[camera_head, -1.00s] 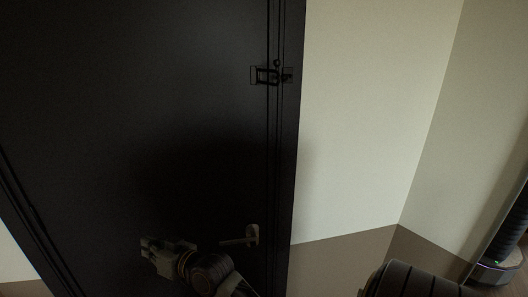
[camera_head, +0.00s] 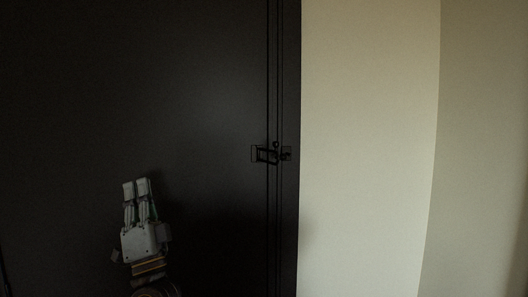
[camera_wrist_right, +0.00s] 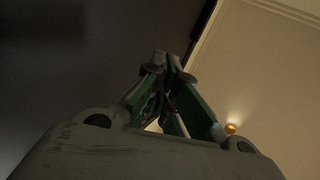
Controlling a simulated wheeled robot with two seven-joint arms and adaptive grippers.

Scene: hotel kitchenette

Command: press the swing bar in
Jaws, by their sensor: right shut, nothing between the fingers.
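The swing bar (camera_head: 267,155) is a small dark latch, mounted across the seam between the black door and its frame, right of centre in the head view. Its details are hard to make out against the dark surface, and I cannot tell how far it is swung. My right gripper (camera_head: 136,190) points upward in front of the door, left of the swing bar and lower in the picture, apart from it. Its fingers are shut and empty. The right wrist view also shows the closed fingertips (camera_wrist_right: 167,64); the swing bar is not seen there. My left gripper is not in view.
The black door (camera_head: 120,80) fills the left half of the head view. A pale wall (camera_head: 370,150) stands right of its frame (camera_head: 290,220). The space between my right gripper and the swing bar looks clear. A small glowing lamp (camera_wrist_right: 231,128) shows in the wrist view.

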